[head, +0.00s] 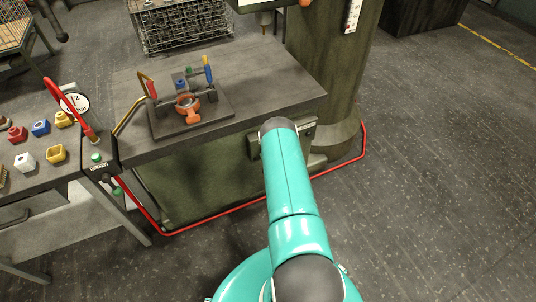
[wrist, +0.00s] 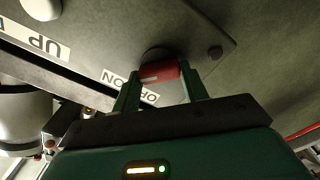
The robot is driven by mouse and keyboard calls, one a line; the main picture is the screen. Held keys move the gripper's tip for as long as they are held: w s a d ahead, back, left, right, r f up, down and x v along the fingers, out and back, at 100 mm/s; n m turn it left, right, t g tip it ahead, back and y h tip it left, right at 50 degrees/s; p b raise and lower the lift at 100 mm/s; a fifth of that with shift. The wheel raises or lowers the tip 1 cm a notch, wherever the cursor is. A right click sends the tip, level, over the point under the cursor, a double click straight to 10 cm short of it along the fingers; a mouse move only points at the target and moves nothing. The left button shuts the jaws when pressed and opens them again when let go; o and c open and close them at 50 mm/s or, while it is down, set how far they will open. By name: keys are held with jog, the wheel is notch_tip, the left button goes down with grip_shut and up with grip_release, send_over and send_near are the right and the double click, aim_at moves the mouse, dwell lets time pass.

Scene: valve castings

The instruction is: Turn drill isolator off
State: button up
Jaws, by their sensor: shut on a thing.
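In the wrist view a red isolator handle (wrist: 160,73) sits on a dark round hub on a grey-green panel (wrist: 205,22). My gripper (wrist: 158,82) is shut on the handle, one green finger on each side of it. A white label (wrist: 118,82) with black letters lies behind the fingers and is partly covered. In the head view my teal arm reaches to the front side of the workbench. A small grey box (head: 307,130) shows beside its end. My gripper and the handle are hidden behind the arm there.
The workbench (head: 270,75) carries a fixture with a clamped orange part (head: 187,104). A side table at left holds coloured castings (head: 40,128). A red rail (head: 215,221) runs low around the bench. A thick column (head: 325,60) stands behind. The floor at right is clear.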

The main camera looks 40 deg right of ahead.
jog(key=n, duration=0.8)
jog(key=shift+f+n, duration=0.15)
jog(key=shift+n, duration=0.25)
jog(key=o, duration=1)
jog(key=shift+s, duration=0.1)
jog(key=v, duration=1.3)
jog(key=shift+s+a, duration=0.2)
jog(key=shift+s, duration=0.1)
